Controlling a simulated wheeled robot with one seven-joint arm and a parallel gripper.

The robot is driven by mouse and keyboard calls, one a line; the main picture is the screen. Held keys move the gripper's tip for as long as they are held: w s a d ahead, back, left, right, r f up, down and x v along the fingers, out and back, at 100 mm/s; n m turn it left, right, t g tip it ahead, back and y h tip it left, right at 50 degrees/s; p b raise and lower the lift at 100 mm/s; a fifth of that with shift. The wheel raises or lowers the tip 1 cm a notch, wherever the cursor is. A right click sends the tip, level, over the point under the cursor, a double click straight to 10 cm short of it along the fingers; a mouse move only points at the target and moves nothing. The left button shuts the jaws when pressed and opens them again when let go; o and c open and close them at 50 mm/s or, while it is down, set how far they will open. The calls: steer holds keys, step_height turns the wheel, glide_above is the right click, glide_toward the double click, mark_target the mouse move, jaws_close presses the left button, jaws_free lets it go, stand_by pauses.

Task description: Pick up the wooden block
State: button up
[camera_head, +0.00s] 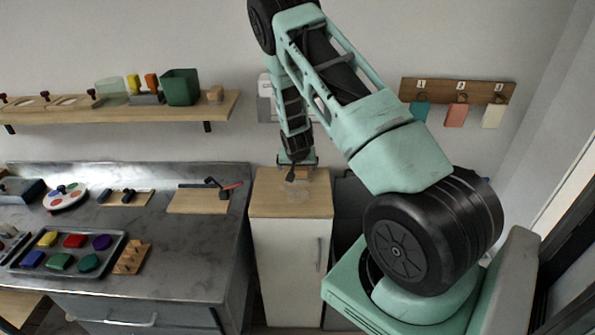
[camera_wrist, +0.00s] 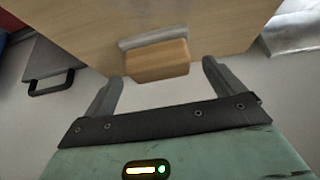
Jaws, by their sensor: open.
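In the wrist view a light brown wooden block (camera_wrist: 157,60) lies on a wooden top, near its edge, with a pale grey strip along its far side. My gripper (camera_wrist: 162,74) is open. Its two fingers are spread, and the block shows between and just beyond their tips; I see no contact. In the head view my gripper (camera_head: 297,166) hangs over the wooden top of the white cabinet (camera_head: 265,207). The block cannot be made out clearly there. Another small wooden block (camera_head: 215,94) stands on the wall shelf (camera_head: 190,108).
A grey counter (camera_head: 190,250) stands left of the cabinet, with a tray of coloured pieces (camera_head: 20,268), a pegged wooden block (camera_head: 131,258) and boards. A green bin (camera_head: 181,88) is on the shelf. Tags hang from a hook board (camera_head: 410,86) at the right.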

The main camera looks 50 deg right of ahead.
mark_target(297, 170)
steer(key=shift+x, duration=1.15)
steer(key=c, duration=1.1)
steer(key=shift+o, duration=0.2)
steer(key=shift+a+r, duration=0.1)
steer(key=shift+r, duration=0.05)
steer(key=shift+s+r+b, duration=0.1)
steer(key=shift+r+b, duration=0.2)
steer(key=shift+b, duration=0.25)
steer(key=r, duration=0.2)
steer(key=r+b, duration=0.1)
steer(key=r, duration=0.1)
steer(key=r+b, duration=0.1)
steer(key=r, duration=0.1)
steer(key=shift+s+a, duration=0.25)
steer(key=shift+a, duration=0.15)
steer(key=s+a+b, duration=0.4)
steer(key=s+a, duration=0.8)
steer(key=a, duration=0.2)
steer(key=shift+s+b, duration=0.15)
steer(key=shift+b, duration=0.15)
steer(key=shift+a, duration=0.1)
